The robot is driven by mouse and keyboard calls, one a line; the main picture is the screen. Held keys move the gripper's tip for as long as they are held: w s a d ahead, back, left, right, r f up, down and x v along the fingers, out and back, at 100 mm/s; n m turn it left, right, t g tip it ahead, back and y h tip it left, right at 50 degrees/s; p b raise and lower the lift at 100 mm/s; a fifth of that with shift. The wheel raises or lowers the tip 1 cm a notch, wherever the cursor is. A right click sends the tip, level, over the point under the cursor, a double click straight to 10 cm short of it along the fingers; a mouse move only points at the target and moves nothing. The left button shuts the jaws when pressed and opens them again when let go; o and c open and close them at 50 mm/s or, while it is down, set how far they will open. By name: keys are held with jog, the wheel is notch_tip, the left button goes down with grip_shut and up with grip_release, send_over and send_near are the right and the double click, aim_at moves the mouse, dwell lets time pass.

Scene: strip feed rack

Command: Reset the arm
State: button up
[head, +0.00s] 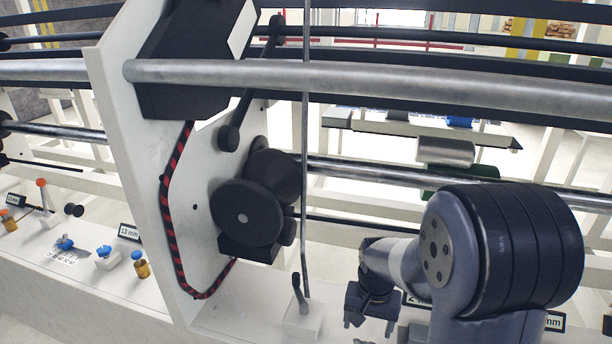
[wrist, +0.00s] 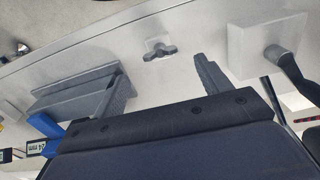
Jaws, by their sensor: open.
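My gripper (head: 367,324) hangs at the lower middle of the head view, at the end of my arm, over the white ledge. In the wrist view my gripper (wrist: 162,72) has its two grey fingers spread, with nothing held between them. A small grey wing-shaped knob (wrist: 160,50) on a square base shows beyond and between the fingertips, apart from them. The part of the ledge directly below my gripper is mostly hidden in the head view.
A dark lever (head: 299,290) on a white block stands left of my gripper, near a thin upright rod (head: 305,170). A white upright panel (head: 140,150) carries a black roller (head: 247,213). A grey block (wrist: 75,90) sits near the left finger.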

aim_at(365, 341)
notch_tip(365, 341, down, 6)
jog(key=shift+r, duration=0.25)
jog(key=shift+r, duration=0.1)
